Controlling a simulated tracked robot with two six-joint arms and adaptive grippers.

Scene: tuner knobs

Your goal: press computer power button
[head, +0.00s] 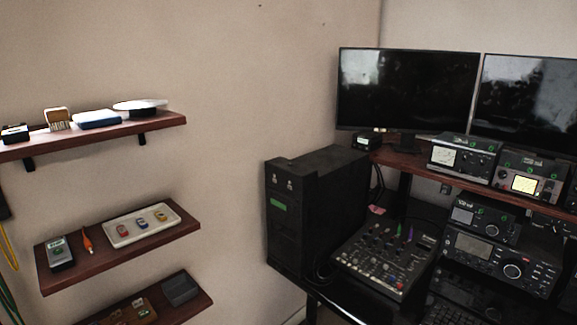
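The computer (328,205) is a black tower standing in the corner, at the left end of the desk. Its narrow front faces left and carries two small light marks (289,185) near the top and a green label (279,204) below them. I cannot tell which of these small marks is the power button. Neither of my grippers is in the head view.
Two dark monitors (405,90) stand above a wooden shelf with radio units (463,158). A mixer (386,258) sits right of the tower. Wooden wall shelves (120,250) with small items are at left. Bare wall lies between the shelves and tower.

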